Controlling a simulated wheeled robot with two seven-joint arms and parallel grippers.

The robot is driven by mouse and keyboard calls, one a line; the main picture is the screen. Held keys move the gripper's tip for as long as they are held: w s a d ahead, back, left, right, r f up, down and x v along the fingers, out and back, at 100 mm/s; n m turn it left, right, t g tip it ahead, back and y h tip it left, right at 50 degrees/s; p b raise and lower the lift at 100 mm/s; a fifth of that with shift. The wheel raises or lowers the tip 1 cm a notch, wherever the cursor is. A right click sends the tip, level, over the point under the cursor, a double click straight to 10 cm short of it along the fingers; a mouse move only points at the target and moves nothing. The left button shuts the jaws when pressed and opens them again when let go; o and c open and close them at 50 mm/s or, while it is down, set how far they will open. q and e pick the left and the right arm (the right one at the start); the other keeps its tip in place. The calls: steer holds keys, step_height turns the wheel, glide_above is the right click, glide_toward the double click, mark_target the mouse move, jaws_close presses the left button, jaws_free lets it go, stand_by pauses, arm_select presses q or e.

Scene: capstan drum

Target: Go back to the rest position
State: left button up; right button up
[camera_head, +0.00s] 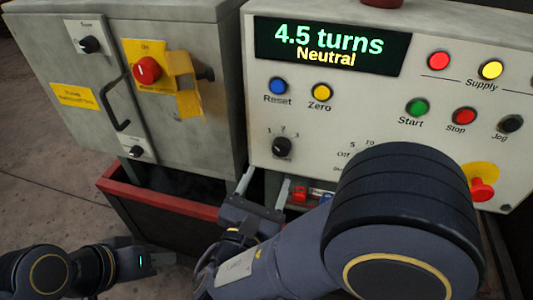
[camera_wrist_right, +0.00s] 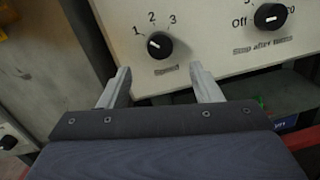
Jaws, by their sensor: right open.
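My right gripper (camera_head: 262,186) is in front of the pale control panel (camera_head: 320,105), just below the black speed knob (camera_head: 282,147). In the right wrist view its two fingers (camera_wrist_right: 163,84) are apart with nothing between them. The speed knob (camera_wrist_right: 159,45) sits beyond and above the fingertips, its white mark pointing to the upper left, toward 1. I cannot tell whether the fingers touch the panel. My left gripper (camera_head: 142,261) is low at the left, over the floor; its fingers cannot be made out. My right forearm hides the panel's lower middle.
The display (camera_head: 330,45) reads "4.5 turns Neutral". A grey cabinet (camera_head: 210,110) with a red switch (camera_head: 146,70) and a handle stands left. A red-rimmed bin (camera_head: 165,198) is below it. A red mushroom button (camera_head: 482,190) is at right. Floor (camera_head: 45,185) is open at left.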

steer(key=s+d+f+m+g+h, duration=0.1)
steer(key=d+f+m+g+h, duration=0.1)
steer(key=d+m+g, duration=0.5)
steer(key=s+d+f+m+g+h, duration=0.1)
steer(key=d+f+m+g, duration=0.15)
steer(key=d, duration=0.85)
steer(key=s+d+f+m+g+y, duration=0.2)
steer(key=s+d+m+g+y, duration=0.1)
steer(key=s+m+y, duration=0.3)
steer(key=s+d+f+m+g+y, duration=0.2)
steer(key=s+m+g+y, duration=0.15)
steer(key=s+m, duration=0.4)
step_height(320, 180, up, 28)
steer(key=w+a+m+t+y+p, duration=0.1)
steer(key=m+p, duration=0.7)
steer(key=p, duration=1.7)
steer(key=a+t+y, duration=0.1)
steer(key=t+y, duration=0.1)
steer(key=shift+w+r+m+t, duration=0.25)
steer(key=shift+m+t, duration=0.15)
